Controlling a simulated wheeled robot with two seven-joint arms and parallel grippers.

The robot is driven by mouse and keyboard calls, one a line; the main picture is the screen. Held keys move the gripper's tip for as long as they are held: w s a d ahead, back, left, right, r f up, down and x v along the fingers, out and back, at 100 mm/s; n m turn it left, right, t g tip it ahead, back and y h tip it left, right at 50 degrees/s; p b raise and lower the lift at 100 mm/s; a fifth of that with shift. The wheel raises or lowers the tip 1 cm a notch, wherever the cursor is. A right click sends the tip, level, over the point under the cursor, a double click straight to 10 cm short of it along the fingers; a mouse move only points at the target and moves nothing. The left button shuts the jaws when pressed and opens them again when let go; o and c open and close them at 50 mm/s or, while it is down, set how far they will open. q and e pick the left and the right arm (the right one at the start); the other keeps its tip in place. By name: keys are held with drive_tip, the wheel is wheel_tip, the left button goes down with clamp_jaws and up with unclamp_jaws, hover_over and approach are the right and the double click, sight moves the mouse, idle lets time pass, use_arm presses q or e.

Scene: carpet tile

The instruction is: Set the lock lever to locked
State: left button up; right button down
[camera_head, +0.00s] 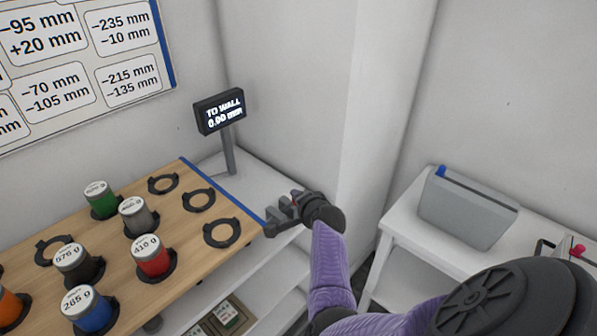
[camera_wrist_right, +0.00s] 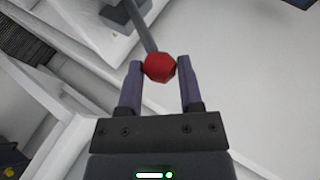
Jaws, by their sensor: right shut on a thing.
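The lock lever (camera_wrist_right: 143,28) is a grey rod with a red knob (camera_wrist_right: 160,67) at its end, seen in the right wrist view. The rod rises from a grey base at the top of that view. My right gripper (camera_wrist_right: 160,72) is shut on the red knob, one finger on each side. In the head view my right gripper (camera_head: 280,213) is at the right end of the wooden board, beside the wall corner. There a small red patch shows at the gripper, and the lever is mostly hidden. The lever's locked or unlocked marking cannot be seen. My left gripper is out of view.
A wooden board (camera_head: 190,235) with black rings holds several coloured canisters, including a red one (camera_head: 152,257). A display (camera_head: 220,110) reading "TO WALL 0.90 mm" stands on a post behind. A white side table (camera_head: 400,238) with a grey case (camera_head: 465,210) stands at right.

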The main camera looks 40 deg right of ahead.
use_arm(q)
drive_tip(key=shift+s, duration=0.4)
use_arm(e)
drive_tip(key=shift+s+a+f, duration=0.1)
drive_tip(key=shift+s+f, duration=0.15)
drive_tip(key=shift+f, duration=0.3)
drive_tip(key=shift+c, duration=1.4)
unclamp_jaws()
drive_tip(key=shift+r, duration=0.1)
use_arm(q)
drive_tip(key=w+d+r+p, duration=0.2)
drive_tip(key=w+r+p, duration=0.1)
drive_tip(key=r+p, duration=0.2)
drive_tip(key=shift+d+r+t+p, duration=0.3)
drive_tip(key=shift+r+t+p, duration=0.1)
drive_tip(key=shift+p, duration=0.05)
use_arm(e)
drive_tip(key=v, duration=1)
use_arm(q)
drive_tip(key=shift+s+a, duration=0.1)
use_arm(e)
drive_tip(key=shift+w+r, duration=0.1)
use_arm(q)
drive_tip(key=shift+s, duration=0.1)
